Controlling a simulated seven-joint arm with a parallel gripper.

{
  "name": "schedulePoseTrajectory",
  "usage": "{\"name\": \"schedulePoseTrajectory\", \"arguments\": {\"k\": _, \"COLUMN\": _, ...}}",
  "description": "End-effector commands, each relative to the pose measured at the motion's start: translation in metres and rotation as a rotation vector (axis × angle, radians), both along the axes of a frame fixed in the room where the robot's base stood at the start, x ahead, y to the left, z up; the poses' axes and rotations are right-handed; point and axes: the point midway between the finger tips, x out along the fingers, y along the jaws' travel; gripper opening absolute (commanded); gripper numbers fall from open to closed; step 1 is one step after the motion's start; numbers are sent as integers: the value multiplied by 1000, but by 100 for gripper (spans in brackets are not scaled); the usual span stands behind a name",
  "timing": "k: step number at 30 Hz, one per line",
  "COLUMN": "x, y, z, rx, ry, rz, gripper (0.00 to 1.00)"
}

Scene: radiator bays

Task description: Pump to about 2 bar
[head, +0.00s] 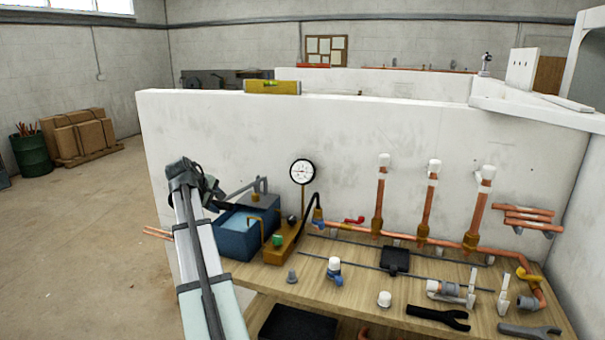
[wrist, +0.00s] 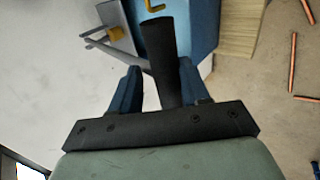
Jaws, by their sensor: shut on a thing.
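The test pump has a blue water tank (head: 233,243) at the left end of the bench. A grey pump lever (head: 243,187) rises at its back. My gripper (head: 211,190) is at the lever's left end, above and left of the tank. In the wrist view, my gripper (wrist: 158,75) has its blue fingers on either side of the lever's black grip (wrist: 158,40) and is shut on it. The round white pressure gauge (head: 302,172) stands upright behind the pump; its needle is too small to read. A brass block (head: 289,243) with a green knob (head: 277,240) sits beside the tank.
Copper pipework (head: 400,239) with several capped risers runs along the white wall right of the pump. Loose fittings and a black wrench (head: 438,317) lie on the wooden bench (head: 355,310).

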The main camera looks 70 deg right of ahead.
Motion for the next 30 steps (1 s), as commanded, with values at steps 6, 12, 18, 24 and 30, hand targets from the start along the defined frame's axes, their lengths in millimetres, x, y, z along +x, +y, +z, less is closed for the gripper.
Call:
{"name": "schedulePoseTrajectory", "arguments": {"k": 6, "x": 0, "y": -8, "z": 14, "rx": 23, "ry": 1, "rz": -1, "gripper": 18}}
{"name": "schedulePoseTrajectory", "arguments": {"k": 12, "x": 0, "y": -7, "z": 13, "rx": 25, "ry": 2, "rz": -1, "gripper": 18}}
{"name": "schedulePoseTrajectory", "arguments": {"k": 18, "x": 1, "y": -10, "z": 20, "rx": 43, "ry": 2, "rz": -2, "gripper": 18}}
{"name": "schedulePoseTrajectory", "arguments": {"k": 24, "x": 1, "y": -19, "z": 42, "rx": 110, "ry": 1, "rz": -3, "gripper": 19}}
{"name": "schedulePoseTrajectory", "arguments": {"k": 30, "x": 1, "y": -25, "z": 62, "rx": 176, "ry": 1, "rz": -4, "gripper": 19}}
